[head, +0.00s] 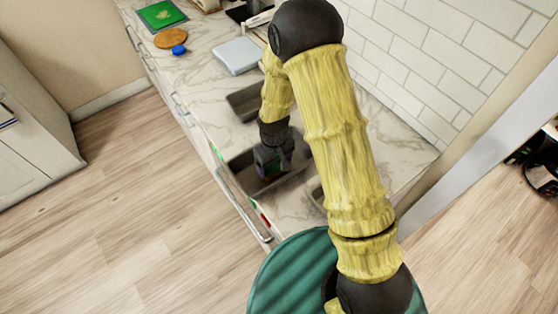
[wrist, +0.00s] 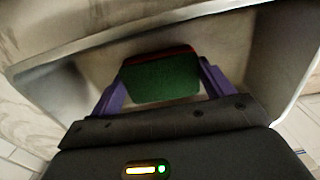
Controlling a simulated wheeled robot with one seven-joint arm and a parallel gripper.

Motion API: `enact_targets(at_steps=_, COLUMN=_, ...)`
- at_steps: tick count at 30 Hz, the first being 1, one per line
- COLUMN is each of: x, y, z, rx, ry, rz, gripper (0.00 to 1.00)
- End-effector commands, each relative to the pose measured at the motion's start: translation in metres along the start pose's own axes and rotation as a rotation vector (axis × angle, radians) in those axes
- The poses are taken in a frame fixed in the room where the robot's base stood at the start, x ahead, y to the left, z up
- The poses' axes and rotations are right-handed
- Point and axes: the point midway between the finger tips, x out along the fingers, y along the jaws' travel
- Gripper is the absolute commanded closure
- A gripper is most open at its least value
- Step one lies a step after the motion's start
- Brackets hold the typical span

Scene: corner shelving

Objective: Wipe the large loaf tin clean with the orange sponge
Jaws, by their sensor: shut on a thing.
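The large loaf tin (head: 240,172) is a long dark grey tin on the marble counter, near its front edge. Its pale grey inside wall (wrist: 278,60) fills much of the wrist view. My gripper (head: 272,166) points down into this tin. In the wrist view my gripper's purple fingers (wrist: 160,82) are shut on the sponge (wrist: 160,84), which shows a dark green face and a thin orange-red edge. The sponge is inside the tin. Whether it touches the tin's surface cannot be told. The sponge is mostly hidden by my gripper in the head view.
A pale blue-grey slab (head: 237,55), a blue item (head: 179,50), an orange-brown disc (head: 170,38) and a green board (head: 160,14) lie farther back. A tiled wall (head: 440,60) bounds the right.

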Motion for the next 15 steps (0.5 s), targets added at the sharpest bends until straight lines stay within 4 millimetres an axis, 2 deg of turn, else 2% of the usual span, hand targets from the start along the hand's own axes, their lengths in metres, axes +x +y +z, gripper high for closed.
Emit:
enact_targets(at_steps=10, x=0.001, y=-0.002, z=0.000, rx=-0.001, ry=-0.001, rz=-0.001, gripper=0.38)
enact_targets(at_steps=15, x=0.000, y=-0.012, z=0.000, rx=-0.003, ry=-0.001, rz=-0.001, gripper=0.38)
